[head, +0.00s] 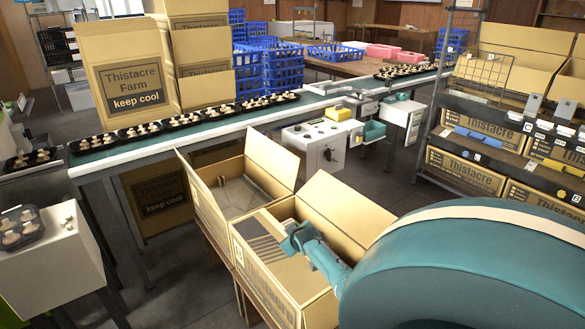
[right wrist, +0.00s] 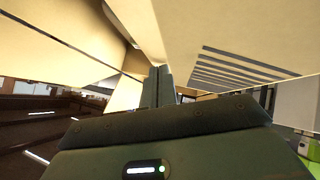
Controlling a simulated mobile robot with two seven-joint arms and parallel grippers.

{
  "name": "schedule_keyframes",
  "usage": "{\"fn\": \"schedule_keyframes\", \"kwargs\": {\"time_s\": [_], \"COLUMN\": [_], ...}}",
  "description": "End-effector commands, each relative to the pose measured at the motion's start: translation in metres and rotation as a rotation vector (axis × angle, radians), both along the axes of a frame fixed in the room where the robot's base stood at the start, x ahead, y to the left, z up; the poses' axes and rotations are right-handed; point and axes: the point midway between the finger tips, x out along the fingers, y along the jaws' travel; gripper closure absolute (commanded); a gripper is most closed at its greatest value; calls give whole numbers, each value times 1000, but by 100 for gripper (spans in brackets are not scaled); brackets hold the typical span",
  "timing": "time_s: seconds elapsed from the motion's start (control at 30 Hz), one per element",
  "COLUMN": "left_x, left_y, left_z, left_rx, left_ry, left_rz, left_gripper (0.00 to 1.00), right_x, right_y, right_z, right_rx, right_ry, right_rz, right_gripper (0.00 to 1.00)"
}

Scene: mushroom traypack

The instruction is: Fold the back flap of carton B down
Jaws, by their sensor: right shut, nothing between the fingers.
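Two open cartons stand end to end in the head view, and no letter on either can be read. The nearer carton (head: 272,289) has a tall flap (head: 345,215) standing up on its right side and a tan panel with dark stripes (head: 262,247) at its far left. The striped panel also shows in the right wrist view (right wrist: 240,68). The farther carton (head: 201,196) has a raised flap (head: 270,158) and shows its inside. My right gripper (head: 290,238) is shut and empty over the nearer carton, close to the striped panel. Whether it touches cardboard is unclear. My left gripper is out of view.
A conveyor (head: 215,122) carrying black mushroom trays runs behind the cartons. My large teal arm covers the lower right. Floor shows left of the cartons.

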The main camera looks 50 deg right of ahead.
Motion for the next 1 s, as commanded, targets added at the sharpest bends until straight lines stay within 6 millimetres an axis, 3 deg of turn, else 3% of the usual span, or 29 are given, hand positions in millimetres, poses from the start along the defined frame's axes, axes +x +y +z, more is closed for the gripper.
{"fn": "schedule_keyframes", "kwargs": {"time_s": [0.8, 1.0], "left_x": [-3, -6], "left_y": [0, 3], "left_z": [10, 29], "left_rx": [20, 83], "left_ry": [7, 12], "left_rz": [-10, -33], "left_gripper": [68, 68], "right_x": [-1, 2], "right_y": [0, 1], "right_z": [14, 48], "right_rx": [0, -1], "right_ry": [4, 4], "right_rz": [-1, 0], "right_gripper": [100, 100]}}
